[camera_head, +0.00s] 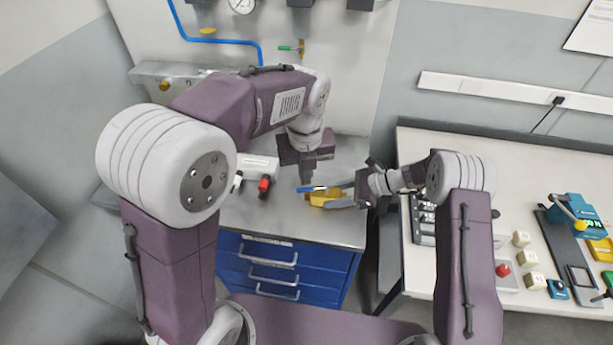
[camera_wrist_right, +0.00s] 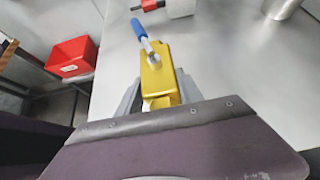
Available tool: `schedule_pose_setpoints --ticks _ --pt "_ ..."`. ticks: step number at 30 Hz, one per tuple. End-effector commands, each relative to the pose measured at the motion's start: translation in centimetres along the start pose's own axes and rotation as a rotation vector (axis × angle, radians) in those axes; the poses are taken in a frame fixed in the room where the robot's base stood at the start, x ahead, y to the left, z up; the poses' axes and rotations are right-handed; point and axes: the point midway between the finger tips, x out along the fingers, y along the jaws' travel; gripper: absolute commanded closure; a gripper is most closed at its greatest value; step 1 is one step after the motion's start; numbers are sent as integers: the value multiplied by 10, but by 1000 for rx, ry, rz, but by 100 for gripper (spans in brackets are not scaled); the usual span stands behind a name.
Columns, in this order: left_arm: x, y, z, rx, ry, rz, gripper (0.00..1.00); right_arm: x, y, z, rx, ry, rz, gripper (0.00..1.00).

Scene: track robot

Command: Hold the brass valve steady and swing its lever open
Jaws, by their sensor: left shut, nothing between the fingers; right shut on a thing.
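The brass valve (camera_head: 322,199) is a yellow body on the grey bench top. It also shows in the right wrist view (camera_wrist_right: 158,78). Its lever has a blue grip (camera_head: 305,189) and a pale metal shank. In the right wrist view the blue grip (camera_wrist_right: 138,32) points away from the gripper, roughly along the body and slightly left. My right gripper (camera_head: 345,196) is shut on the valve body, with its grey fingers on either side. My left gripper (camera_head: 309,178) is shut and empty, pointing down just above the lever. Whether it touches the lever is unclear.
A white unit with red and black knobs (camera_head: 264,187) stands left of the valve. Blue drawers (camera_head: 280,262) are under the bench. A gap separates it from a cluttered white table (camera_head: 462,281) at right. A red bin (camera_wrist_right: 72,57) shows in the right wrist view.

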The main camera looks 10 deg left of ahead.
Motion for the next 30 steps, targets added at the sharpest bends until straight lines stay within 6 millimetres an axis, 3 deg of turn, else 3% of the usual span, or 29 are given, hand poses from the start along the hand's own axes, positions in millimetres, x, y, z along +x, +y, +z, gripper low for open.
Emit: schedule_pose_setpoints --ticks 2,5,6,8,10,12,15,17,22,27,30 --pt "0 0 0 0 0 0 97 0 0 -2 1 5 -2 100" --pt "0 -1 1 -36 -3 -3 69 0 0 -2 1 5 -3 100" --pt "1 -4 1 -87 -4 -17 65 0 -1 -2 1 5 -3 100" --pt "3 -15 -3 -221 16 -63 65 0 -1 -2 1 5 -3 100" --pt "8 -30 -11 -462 77 -138 65 0 -1 -2 1 5 -3 100" --pt "13 -29 -5 -798 160 -214 65 0 -1 -2 1 5 -3 100" --pt "18 -8 18 -1216 251 -294 65 0 -1 -2 1 5 -3 100" --pt "20 9 29 -1343 271 -321 65 0 0 -2 1 5 -3 100" --pt "22 46 47 -1461 259 -333 65 0 0 -2 1 5 -2 100" --pt "24 49 49 -1469 256 -332 65 1 0 -2 1 5 0 100" --pt "36 44 49 -1466 259 -328 65 1 0 -2 1 5 0 100"
